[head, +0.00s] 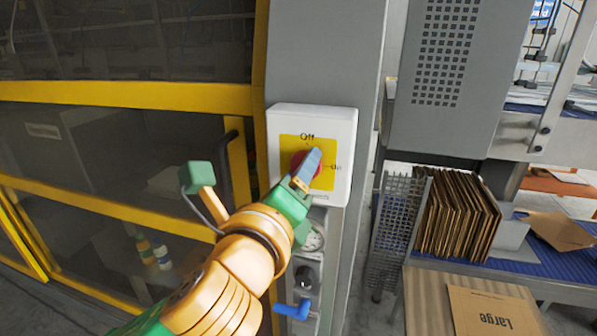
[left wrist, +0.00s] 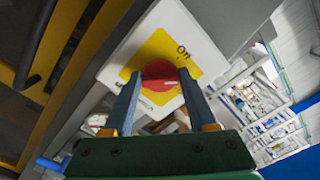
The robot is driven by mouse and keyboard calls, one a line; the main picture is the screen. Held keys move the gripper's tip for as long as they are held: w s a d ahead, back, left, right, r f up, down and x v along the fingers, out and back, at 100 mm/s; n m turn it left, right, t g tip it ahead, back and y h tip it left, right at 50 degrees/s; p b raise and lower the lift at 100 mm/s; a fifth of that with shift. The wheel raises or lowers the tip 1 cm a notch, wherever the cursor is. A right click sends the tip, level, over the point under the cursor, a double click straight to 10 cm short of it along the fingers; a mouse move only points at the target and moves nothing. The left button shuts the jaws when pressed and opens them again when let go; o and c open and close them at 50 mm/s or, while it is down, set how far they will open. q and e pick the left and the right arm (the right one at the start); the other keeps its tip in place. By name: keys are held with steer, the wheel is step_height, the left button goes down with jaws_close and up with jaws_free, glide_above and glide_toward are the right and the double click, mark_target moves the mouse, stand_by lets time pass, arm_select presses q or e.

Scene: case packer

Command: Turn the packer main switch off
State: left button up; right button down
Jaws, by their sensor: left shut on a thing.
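The packer main switch is a red rotary knob (left wrist: 158,74) on a yellow plate (head: 322,182), set on a white box (head: 344,150) on a grey post. My right gripper is not in view.
Below the box are a round gauge (head: 312,238) and a blue-handled valve (head: 292,310). A yellow-framed guard (head: 120,93) with a black handle (head: 228,160) stands at left. Folded cartons (head: 455,215) stand in a rack at right.

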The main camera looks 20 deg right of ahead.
arm_select(q)
steer(key=shift+f+n, duration=0.1)
steer(key=shift+n, duration=4)
steer(key=o, duration=1.4)
steer(key=shift+c, duration=0.2)
steer(key=b+v, duration=0.2)
steer(key=v, duration=0.5)
steer(key=shift+f, duration=0.1)
